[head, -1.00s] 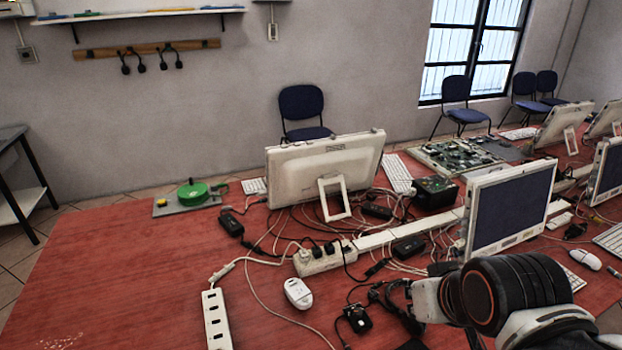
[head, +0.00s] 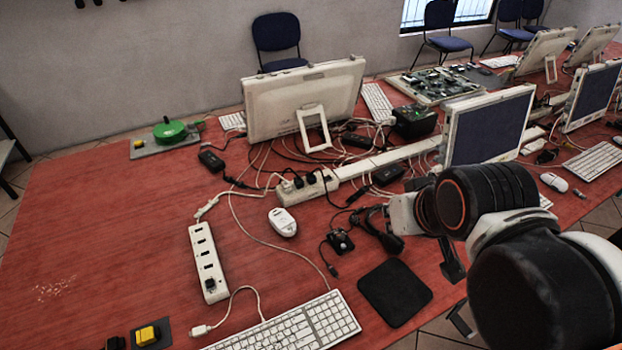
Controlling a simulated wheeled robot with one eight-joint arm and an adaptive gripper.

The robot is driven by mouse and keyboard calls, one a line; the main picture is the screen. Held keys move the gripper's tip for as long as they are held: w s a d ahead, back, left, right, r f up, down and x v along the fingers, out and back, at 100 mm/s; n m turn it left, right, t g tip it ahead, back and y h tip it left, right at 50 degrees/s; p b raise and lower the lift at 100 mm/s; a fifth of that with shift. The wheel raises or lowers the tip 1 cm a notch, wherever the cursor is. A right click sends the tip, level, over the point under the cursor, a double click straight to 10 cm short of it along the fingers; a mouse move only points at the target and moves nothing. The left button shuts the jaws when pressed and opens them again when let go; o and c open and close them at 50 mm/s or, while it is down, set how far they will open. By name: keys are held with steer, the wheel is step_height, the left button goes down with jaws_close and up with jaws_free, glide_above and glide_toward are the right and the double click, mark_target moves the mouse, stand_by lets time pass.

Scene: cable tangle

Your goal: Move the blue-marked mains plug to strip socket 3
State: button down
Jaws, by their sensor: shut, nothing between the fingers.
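A white power strip (head: 203,250) lies at the left front, with several dark sockets along its top. A second white strip (head: 305,188) lies in the middle, with black plugs (head: 298,182) seated in it. I cannot make out a blue mark on any plug. A loose white connector (head: 201,329) on a white cable lies just below the left strip. My gripper (head: 391,244) seems to be the dark part at the end of my arm, right of the white mouse. It is shut and empty, apart from both strips, and its fingertips are hard to make out.
A white mouse (head: 282,222), a keyboard (head: 310,325) and a black pad (head: 394,293) lie near the front. A monitor back (head: 303,100) and tangled cables stand behind the middle strip. A yellow button (head: 148,335) is at the front left. The red table's left side is clear.

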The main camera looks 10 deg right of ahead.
steer(key=c, duration=2.4)
jaws_free()
steer(key=c, duration=1.8)
jaws_free()
steer(key=shift+w, duration=0.1)
steer(key=shift+c, duration=0.2)
steer(key=shift+o, duration=0.4)
steer(key=shift+w+r, duration=0.25)
steer(key=n+g+y, duration=0.1)
steer(key=n+g, duration=0.2)
steer(key=n, duration=0.1)
glide_above(312, 177)
steer(key=s+d, duration=0.2)
steer(key=s, duration=0.4)
step_height(312, 177, down, 16)
steer(key=r, duration=0.1)
steer(key=b+x, duration=0.2)
steer(key=x, duration=0.5)
steer(key=b+x, duration=0.3)
steer(key=x, duration=0.5)
steer(key=shift+w+a+r, duration=0.1)
steer(key=shift+w+a, duration=0.05)
steer(key=shift+a, duration=0.05)
